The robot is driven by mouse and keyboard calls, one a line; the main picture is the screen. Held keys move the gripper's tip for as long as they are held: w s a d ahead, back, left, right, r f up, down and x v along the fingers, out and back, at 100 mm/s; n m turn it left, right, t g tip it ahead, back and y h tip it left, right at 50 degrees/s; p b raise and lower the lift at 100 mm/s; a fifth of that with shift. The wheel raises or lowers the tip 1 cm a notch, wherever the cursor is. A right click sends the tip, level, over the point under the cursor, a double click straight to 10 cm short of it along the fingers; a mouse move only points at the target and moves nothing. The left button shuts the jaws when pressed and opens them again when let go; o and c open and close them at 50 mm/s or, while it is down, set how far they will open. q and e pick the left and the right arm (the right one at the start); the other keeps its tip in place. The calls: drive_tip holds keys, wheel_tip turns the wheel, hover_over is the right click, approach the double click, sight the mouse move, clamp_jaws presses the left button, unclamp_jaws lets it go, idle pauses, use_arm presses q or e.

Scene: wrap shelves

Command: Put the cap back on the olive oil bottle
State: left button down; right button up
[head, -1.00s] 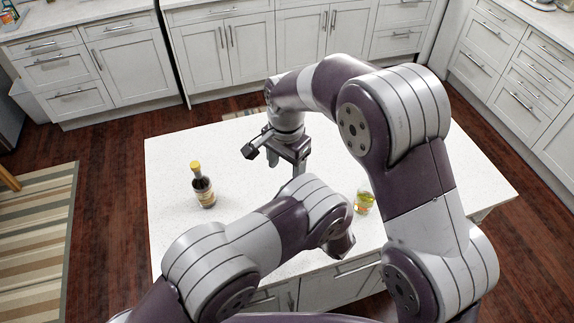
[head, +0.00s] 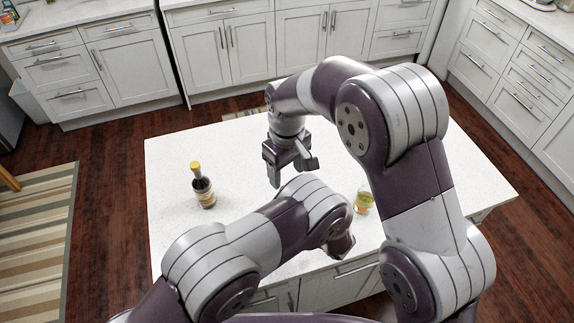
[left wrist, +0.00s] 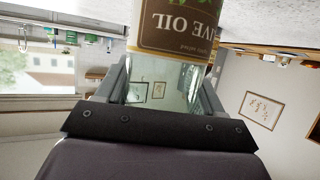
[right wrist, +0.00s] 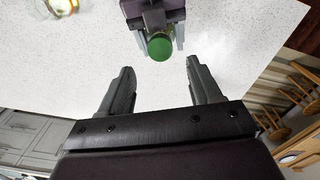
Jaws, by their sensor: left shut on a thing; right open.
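The olive oil bottle (left wrist: 165,45) is in my left gripper (left wrist: 165,88); its brown label reads upside down in the left wrist view. In the right wrist view a round green top, which looks like the cap (right wrist: 160,47), shows from above between the left fingers. I cannot tell how firmly it is seated. My right gripper (right wrist: 158,70) is open and empty, its fingertips apart from the green top and on either side of it in the picture. In the head view the right gripper (head: 291,168) is over the island; my left arm hides the bottle and left fingers.
The white island top (head: 240,150) is mostly clear. A dark bottle with a yellow cap (head: 203,188) stands at its left. A small glass container with yellow-green contents (head: 363,202) stands at the right, close to my right arm. Cabinets line the back.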

wheel_tip(320, 180, down, 7)
drive_tip(key=shift+r, duration=0.1)
idle(0.3)
drive_tip(key=c, duration=1.1)
drive_tip(key=o, duration=1.2)
drive_tip(key=shift+o, duration=0.2)
wheel_tip(320, 180, up, 7)
drive_tip(key=shift+r, duration=0.2)
